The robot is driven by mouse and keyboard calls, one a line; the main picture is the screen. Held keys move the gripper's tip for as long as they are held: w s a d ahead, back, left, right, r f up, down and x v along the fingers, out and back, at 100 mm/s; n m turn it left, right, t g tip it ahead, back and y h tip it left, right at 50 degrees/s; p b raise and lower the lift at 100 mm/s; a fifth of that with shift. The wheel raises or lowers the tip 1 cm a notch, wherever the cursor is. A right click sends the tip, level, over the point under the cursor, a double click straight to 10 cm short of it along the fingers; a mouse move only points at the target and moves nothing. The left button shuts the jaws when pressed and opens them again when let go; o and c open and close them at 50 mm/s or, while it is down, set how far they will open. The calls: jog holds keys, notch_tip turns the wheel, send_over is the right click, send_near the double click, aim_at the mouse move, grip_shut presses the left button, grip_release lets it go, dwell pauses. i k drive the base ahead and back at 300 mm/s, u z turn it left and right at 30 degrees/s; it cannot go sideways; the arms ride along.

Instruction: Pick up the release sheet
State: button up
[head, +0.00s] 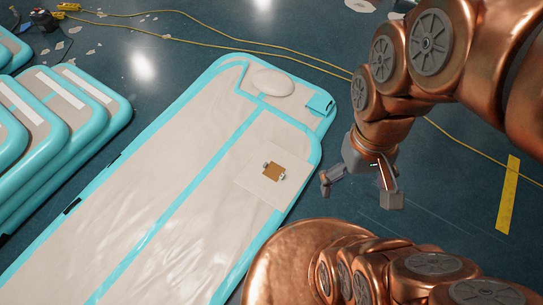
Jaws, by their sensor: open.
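A small brown square sheet (274,172), which may be the release sheet, lies on a thin pale square (262,187) near the right end of a flat beige inflatable track with turquoise edging (150,205). My gripper (361,191) is open and empty, to the right of the track, over the dark floor. It is clear of the sheet, with its fingers spread.
An oval pale object (273,82) and a turquoise piece (320,103) lie at the track's far end. Stacked turquoise-edged pads (60,110) stand at left. A yellow cable (215,36) crosses the floor behind. A yellow strip (508,195) marks the floor at right.

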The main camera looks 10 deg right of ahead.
aim_at(273, 171)
jog(key=z, duration=1.55)
jog(key=i, duration=1.65)
jog(key=u, duration=4.05)
